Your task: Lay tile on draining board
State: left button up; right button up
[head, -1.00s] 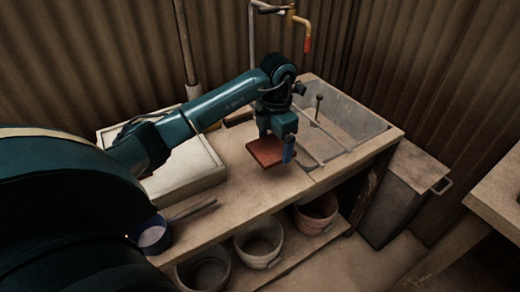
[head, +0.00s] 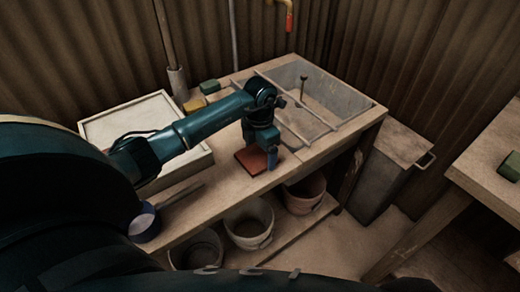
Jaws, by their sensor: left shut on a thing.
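A flat red-brown tile (head: 251,161) is at my left gripper (head: 270,158), which is shut on it. The tile is level and low over the bare wooden draining board (head: 222,158), left of the sink; I cannot tell whether it touches the board. The gripper comes down from above at the tile's right side and hides part of it. The grey sink (head: 340,102) is set in the right end of the same bench, with thin rails across it. My right gripper is not in view.
A pale shallow tray (head: 97,127) lies left under my arm. A yellow block (head: 194,104) and a green block (head: 210,86) sit behind. A blue pot (head: 145,224) stands front left. Buckets (head: 249,222) stand on the lower shelf. A grey bin (head: 385,178) stands right.

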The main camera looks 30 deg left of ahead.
pick_arm(q)
jog(key=shift+f, duration=0.15)
jog(key=o, duration=0.9)
jog(key=shift+o, duration=0.2)
